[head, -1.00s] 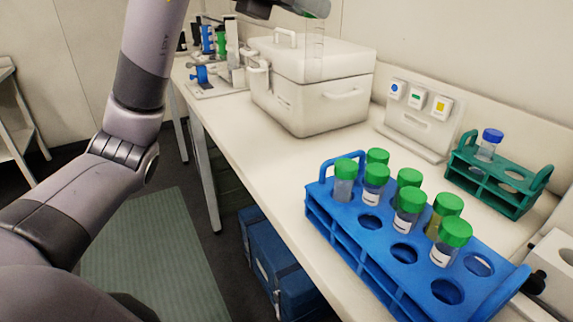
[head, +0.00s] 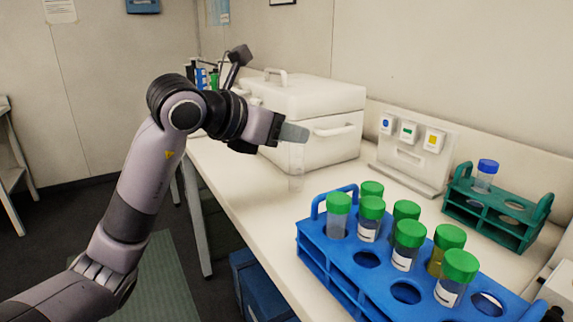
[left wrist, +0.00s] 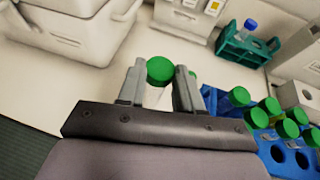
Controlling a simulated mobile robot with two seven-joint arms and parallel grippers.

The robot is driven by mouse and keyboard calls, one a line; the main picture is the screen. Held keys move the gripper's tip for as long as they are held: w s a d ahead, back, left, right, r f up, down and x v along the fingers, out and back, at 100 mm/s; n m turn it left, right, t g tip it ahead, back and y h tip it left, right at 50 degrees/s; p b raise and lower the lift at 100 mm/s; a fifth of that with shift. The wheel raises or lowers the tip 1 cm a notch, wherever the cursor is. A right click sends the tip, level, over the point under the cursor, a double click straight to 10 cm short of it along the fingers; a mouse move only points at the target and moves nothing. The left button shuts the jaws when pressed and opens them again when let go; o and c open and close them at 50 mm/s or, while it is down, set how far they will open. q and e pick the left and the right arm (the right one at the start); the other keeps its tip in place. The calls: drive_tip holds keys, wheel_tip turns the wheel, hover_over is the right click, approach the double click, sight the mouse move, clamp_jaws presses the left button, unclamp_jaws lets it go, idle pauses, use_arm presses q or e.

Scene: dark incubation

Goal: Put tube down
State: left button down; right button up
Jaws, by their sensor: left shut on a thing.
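My left gripper (head: 292,135) is above the bench, in front of the white cooler box, shut on a clear tube (head: 296,167). The tube hangs upright from the fingers, above the bench left of the blue rack. Its see-through body makes any gap to the bench hard to judge. In the left wrist view its green cap (left wrist: 160,71) shows between the two fingers. The blue rack (head: 325,262) holds several green-capped tubes (head: 409,246) and has empty holes at its near side. My right gripper is not in view.
A white cooler box (head: 308,105) stands behind the gripper. A white panel with three coloured buttons (head: 412,150) is at the wall. A green rack (head: 497,207) holds a blue-capped tube (head: 485,175). Bare bench (head: 250,190) lies left of the blue rack.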

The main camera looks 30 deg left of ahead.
sight(290, 159)
use_arm(q)
drive_tip(key=shift+f+b, duration=0.4)
drive_tip(key=shift+f, duration=2.2)
drive_tip(key=shift+f, duration=0.25)
drive_tip(key=c, duration=0.8)
unclamp_jaws()
drive_tip(key=shift+o, duration=0.2)
drive_tip(key=shift+r, duration=0.1)
drive_tip(key=shift+r, duration=0.2)
drive_tip(key=v, duration=1.2)
